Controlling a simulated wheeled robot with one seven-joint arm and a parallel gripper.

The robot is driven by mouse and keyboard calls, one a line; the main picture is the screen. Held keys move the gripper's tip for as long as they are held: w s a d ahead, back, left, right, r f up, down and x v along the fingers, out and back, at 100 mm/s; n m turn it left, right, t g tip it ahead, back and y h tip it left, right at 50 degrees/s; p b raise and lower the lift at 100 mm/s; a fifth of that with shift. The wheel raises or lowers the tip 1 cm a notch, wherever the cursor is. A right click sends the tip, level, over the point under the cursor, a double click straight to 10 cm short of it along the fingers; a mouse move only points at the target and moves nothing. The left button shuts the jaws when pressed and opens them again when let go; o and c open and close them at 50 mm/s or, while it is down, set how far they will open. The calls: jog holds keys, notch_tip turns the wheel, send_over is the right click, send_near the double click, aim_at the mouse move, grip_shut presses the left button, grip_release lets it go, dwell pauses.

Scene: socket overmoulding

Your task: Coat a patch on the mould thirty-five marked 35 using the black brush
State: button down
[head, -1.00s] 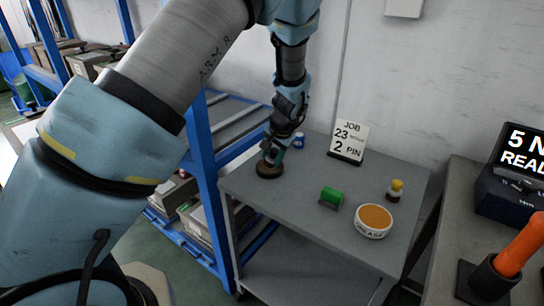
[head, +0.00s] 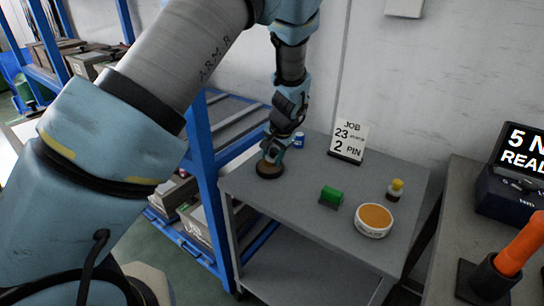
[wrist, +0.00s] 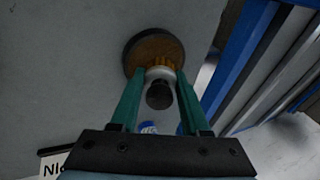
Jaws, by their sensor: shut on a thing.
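My gripper (head: 271,157) reaches down at the left end of the grey table. In the wrist view its teal fingers (wrist: 160,78) close around a small upright thing with a black round knob (wrist: 159,95) and a pale collar, which looks like the black brush. Below it is a round dark dish with a brown inside (wrist: 150,50), which also shows under the gripper in the head view (head: 268,172). The fingers hide much of the brush, and I cannot tell whether it touches the dish. No mould with a readable 35 shows.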

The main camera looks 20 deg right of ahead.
aim_at(272, 149)
jog(key=shift+r+p, duration=2.3)
jog(key=shift+r, duration=1.2)
